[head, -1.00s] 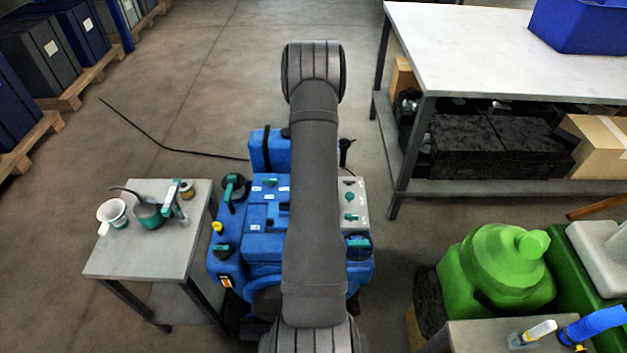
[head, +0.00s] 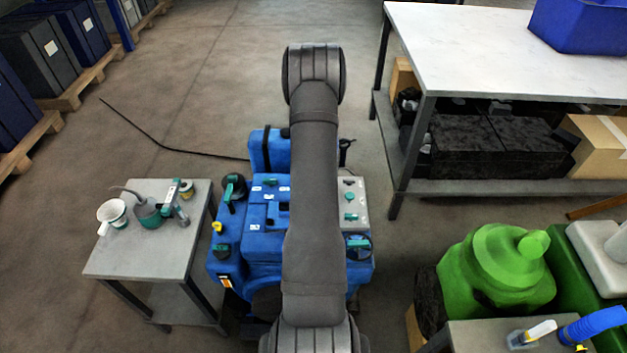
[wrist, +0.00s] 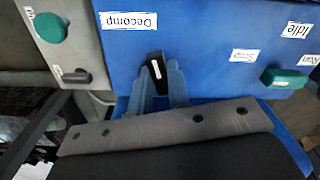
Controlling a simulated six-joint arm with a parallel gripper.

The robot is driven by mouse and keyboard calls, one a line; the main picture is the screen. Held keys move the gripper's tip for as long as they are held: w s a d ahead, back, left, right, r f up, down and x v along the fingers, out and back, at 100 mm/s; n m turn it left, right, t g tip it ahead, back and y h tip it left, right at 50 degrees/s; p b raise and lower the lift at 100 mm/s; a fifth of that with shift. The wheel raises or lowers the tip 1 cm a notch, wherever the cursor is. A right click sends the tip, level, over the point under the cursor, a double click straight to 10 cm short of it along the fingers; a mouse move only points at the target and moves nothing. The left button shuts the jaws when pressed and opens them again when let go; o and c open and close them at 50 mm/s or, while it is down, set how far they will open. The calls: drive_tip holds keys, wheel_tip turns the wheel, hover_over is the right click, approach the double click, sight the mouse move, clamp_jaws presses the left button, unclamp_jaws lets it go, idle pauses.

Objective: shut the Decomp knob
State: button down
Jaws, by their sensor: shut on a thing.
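The Decomp knob (wrist: 155,67) is a small black lever with a white mark, on the blue engine's face in the wrist view. The Decomp label (wrist: 128,22) appears upside down above and left of it. My gripper (wrist: 165,82) has its two blue-grey fingers on either side of the knob and is shut on it. The knob looks slightly tilted; its lower part is hidden between the fingers. In the head view my arm hides the knob and the gripper. The blue engine (head: 262,242) shows on both sides of the arm.
A green lever (wrist: 284,78) sits by the Run, Stop and Idle labels. A grey panel (wrist: 82,56) carries a green knob (wrist: 50,27) and a dark switch (wrist: 76,77). A small table (head: 118,262) with jugs stands left; a workbench (head: 470,60) stands right.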

drive_tip(key=shift+n, duration=1)
drive_tip(key=n, duration=0.4)
drive_tip(key=shift+n, duration=0.3)
drive_tip(key=shift+n, duration=0.3)
drive_tip(key=n, duration=0.4)
